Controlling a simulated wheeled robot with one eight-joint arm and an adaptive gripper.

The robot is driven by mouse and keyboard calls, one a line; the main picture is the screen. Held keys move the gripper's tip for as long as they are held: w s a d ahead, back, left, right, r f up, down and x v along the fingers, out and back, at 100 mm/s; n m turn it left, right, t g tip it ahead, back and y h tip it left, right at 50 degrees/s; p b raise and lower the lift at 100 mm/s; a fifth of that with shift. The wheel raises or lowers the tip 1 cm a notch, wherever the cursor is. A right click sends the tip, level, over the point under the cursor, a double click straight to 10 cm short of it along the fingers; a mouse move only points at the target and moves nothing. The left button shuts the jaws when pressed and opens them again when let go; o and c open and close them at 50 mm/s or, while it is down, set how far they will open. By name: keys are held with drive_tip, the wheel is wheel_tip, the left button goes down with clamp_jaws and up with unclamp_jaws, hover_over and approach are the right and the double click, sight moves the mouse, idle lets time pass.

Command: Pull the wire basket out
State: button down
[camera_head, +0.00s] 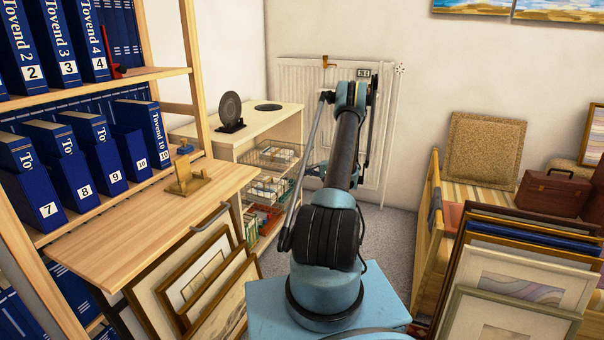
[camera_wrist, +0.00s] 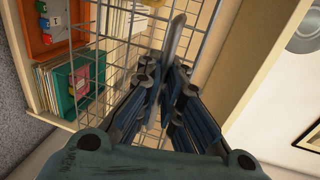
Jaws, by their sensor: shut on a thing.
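The wire basket (camera_head: 272,152) is a thin metal grid in the pale open cabinet, and it juts out toward my arm. In the wrist view its wire grid (camera_wrist: 118,55) fills the upper middle. My gripper (camera_wrist: 166,75) is closed on the basket's front, at a grey curved bar that looks like its handle (camera_wrist: 176,35). The fingers hide part of the grip. In the head view my gripper is mostly hidden behind my arm.
The cabinet (camera_head: 285,120) holds more items below, including a red-orange tray (camera_wrist: 45,25) and a green box (camera_wrist: 80,88). A radiator (camera_head: 300,85) stands behind. Framed prints lean at left (camera_head: 215,270) and right (camera_head: 515,275). Grey carpet (camera_head: 390,235) is open between.

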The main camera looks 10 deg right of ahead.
drive_tip(key=c, duration=1.8)
unclamp_jaws()
drive_tip(key=shift+o, duration=0.2)
drive_tip(key=shift+s+d, duration=0.1)
drive_tip(key=v, duration=1.1)
drive_tip(key=shift+s+d, duration=0.2)
drive_tip(key=shift+d, duration=0.05)
